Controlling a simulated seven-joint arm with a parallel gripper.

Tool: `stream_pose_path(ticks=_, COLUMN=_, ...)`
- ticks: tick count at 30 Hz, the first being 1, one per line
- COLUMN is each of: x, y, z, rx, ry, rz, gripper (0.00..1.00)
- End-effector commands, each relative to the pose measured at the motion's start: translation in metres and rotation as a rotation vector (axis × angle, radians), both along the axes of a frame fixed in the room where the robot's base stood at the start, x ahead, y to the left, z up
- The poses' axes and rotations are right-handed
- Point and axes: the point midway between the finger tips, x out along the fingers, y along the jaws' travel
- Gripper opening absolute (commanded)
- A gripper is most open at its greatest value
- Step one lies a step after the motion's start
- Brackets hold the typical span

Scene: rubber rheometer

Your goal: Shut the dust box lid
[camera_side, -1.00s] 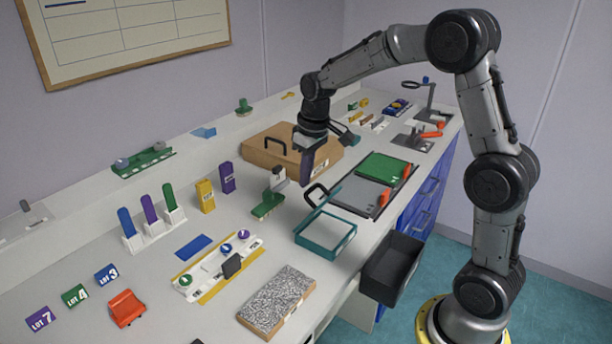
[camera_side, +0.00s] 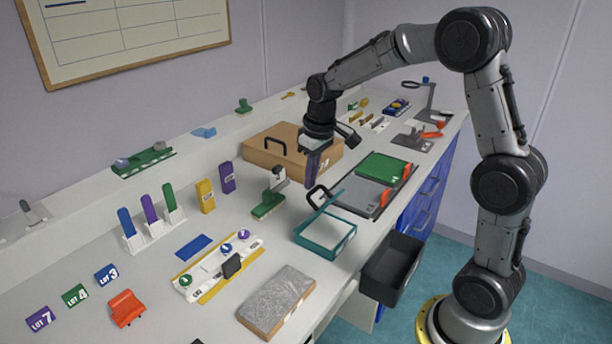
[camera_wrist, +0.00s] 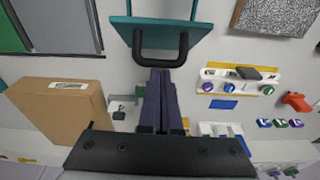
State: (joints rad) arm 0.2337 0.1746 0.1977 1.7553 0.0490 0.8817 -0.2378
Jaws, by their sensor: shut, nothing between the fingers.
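The teal dust box (camera_side: 326,247) stands near the bench's front edge. Its lid (camera_side: 328,204) is raised and tilted, with a black loop handle (camera_side: 313,190) at its upper left. In the wrist view the lid (camera_wrist: 196,27) is at the top, with the handle (camera_wrist: 160,62) hanging from its edge. My gripper (camera_side: 311,182) points down, just above and behind the handle. In the wrist view my dark fingers (camera_wrist: 160,74) are together and empty, their tips beside the handle bar. I cannot tell whether they touch it.
A brown box (camera_side: 290,150) with its own black handle stands behind my gripper. A green stand (camera_side: 268,205) is to the left of the dust box. A tray with grey and green plates (camera_side: 383,167) lies to the right. A black open bin (camera_side: 393,268) hangs at the front edge.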

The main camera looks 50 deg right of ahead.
Motion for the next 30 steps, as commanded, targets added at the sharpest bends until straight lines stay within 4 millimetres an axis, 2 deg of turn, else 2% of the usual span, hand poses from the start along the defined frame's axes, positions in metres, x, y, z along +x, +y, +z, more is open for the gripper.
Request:
stream_pose_path(ticks=9, x=-0.027, y=0.0, z=-0.004, rx=0.0, ry=-0.132, rz=-0.002, gripper=0.0)
stream_pose_path(ticks=21, x=-0.072, y=0.0, z=-0.025, rx=0.0, ry=-0.126, rz=-0.002, gripper=0.0)
stream_pose_path(ticks=30, x=-0.093, y=0.0, z=-0.044, rx=0.001, ry=-0.126, rz=-0.001, gripper=0.0)
